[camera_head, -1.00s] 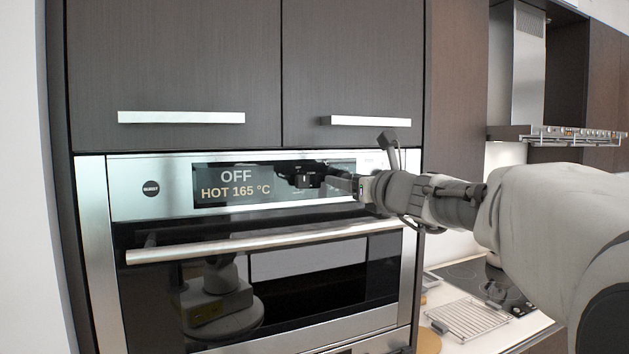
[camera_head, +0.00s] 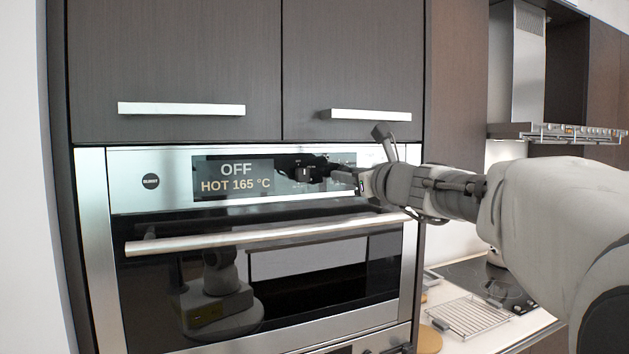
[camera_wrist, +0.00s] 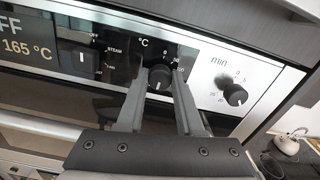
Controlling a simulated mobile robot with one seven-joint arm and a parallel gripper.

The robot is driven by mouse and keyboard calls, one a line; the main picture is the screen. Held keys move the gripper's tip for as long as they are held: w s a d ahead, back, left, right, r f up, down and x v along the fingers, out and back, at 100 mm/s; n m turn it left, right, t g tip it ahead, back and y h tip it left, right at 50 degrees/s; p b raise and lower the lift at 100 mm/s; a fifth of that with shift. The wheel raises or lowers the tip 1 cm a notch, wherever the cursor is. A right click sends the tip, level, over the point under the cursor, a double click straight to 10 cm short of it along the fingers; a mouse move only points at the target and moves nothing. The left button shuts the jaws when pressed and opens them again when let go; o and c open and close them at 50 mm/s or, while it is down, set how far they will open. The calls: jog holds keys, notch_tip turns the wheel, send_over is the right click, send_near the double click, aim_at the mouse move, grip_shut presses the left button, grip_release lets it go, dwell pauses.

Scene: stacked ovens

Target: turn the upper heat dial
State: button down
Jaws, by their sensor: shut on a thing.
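The upper heat dial (camera_wrist: 159,78) is a round black knob under a °C mark in the wrist view. My gripper (camera_wrist: 160,74) has one finger on each side of it and is shut on it. In the head view my gripper (camera_head: 340,178) reaches the right part of the upper oven's panel from the right and mostly hides the dial. The display (camera_head: 233,178) reads OFF and HOT 165 °C.
Left of the heat dial is a mode dial (camera_wrist: 85,61) marked OFF and STEAM; right of it is a minute dial (camera_wrist: 235,95). The oven door handle (camera_head: 265,237) runs below the panel. Cabinet handles (camera_head: 181,109) stick out above. A wire rack (camera_head: 470,315) lies on the counter.

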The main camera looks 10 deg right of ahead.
jog(key=shift+m+b, duration=10.25)
jog(key=shift+m, duration=7.65)
jog(key=c, duration=0.5)
grip_release()
jog(key=shift+c, duration=0.2)
